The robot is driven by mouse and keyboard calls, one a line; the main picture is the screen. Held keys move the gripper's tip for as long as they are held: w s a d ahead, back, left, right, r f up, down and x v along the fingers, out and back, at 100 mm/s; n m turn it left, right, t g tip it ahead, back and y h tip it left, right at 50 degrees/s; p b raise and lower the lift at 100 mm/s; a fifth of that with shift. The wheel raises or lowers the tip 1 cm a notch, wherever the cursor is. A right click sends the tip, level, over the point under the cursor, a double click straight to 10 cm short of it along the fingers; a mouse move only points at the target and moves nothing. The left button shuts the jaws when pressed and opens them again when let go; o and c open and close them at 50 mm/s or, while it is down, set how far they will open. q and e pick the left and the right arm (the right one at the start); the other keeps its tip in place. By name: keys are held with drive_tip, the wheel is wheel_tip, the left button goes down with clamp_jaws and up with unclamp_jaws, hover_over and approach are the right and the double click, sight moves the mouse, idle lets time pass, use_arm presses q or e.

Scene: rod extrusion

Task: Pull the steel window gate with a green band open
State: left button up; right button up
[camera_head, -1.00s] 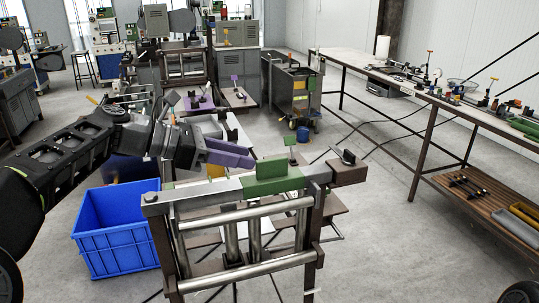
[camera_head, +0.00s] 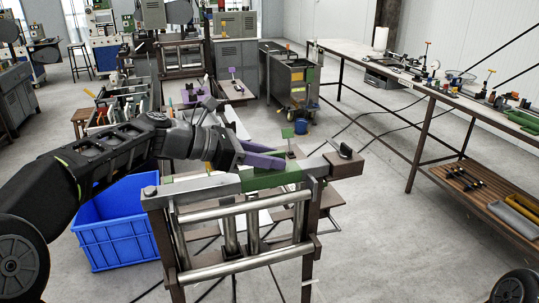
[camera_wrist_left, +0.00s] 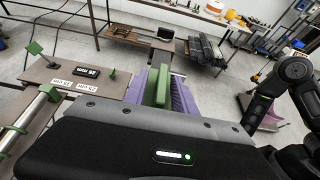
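The steel window gate (camera_head: 226,213) has a grey top bar with a green band (camera_head: 270,180). My left gripper (camera_head: 268,162) is over the green band, its purple fingers low at the bar. In the left wrist view a green upright tab (camera_wrist_left: 161,86) stands between the purple fingers (camera_wrist_left: 180,98). The fingers lie close on either side of it; whether they press on it is unclear.
A blue crate (camera_head: 119,240) stands on the floor left of the gate. A long workbench (camera_head: 432,92) with tools runs along the right. A grey cart (camera_head: 290,80) stands behind. The floor between the gate and the workbench is mostly clear.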

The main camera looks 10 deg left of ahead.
use_arm(q)
clamp_jaws()
idle(0.4)
idle(1.1)
